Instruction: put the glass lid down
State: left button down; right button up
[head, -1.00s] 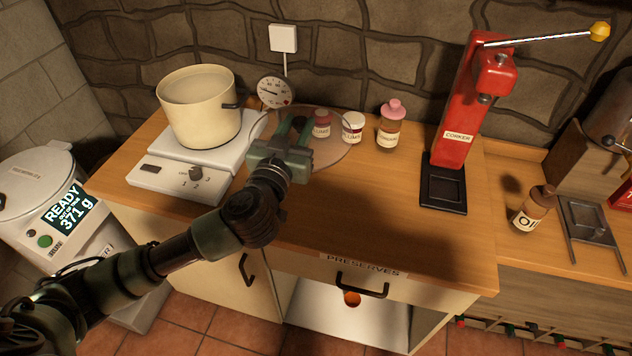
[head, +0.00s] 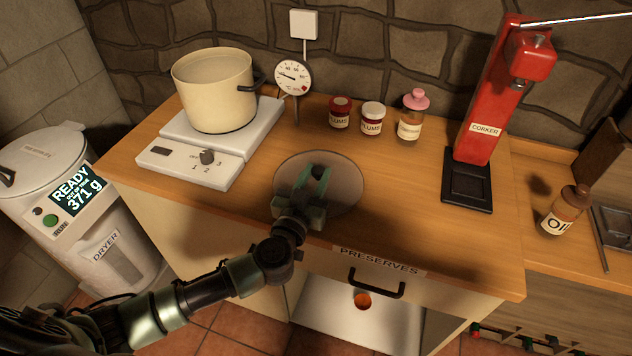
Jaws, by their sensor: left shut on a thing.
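The glass lid (head: 345,182) is a round, see-through disc with a thin rim, low over the wooden counter to the right of the hot plate. My left gripper (head: 318,178) is above the middle of the lid and shut on it, and the fingers hide the part they grip. The lid looks roughly level. I cannot tell whether its rim touches the counter. My right gripper is not in view.
A cream pot (head: 214,95) stands on the white hot plate (head: 196,172), beside a dial gauge (head: 292,77). Two jars (head: 340,113) (head: 372,119) and a pink-topped bottle (head: 411,117) stand behind the lid. A red corker (head: 488,110) stands right. The counter between is clear.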

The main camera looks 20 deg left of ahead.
pick_arm(q)
jog(key=shift+f, duration=0.35)
jog(key=c, duration=1.1)
grip_release()
jog(key=shift+f, duration=0.15)
jog(key=shift+s, duration=0.1)
jog(key=s, duration=1.1)
jog(key=shift+s+a, duration=0.2)
jog(key=shift+s, duration=0.2)
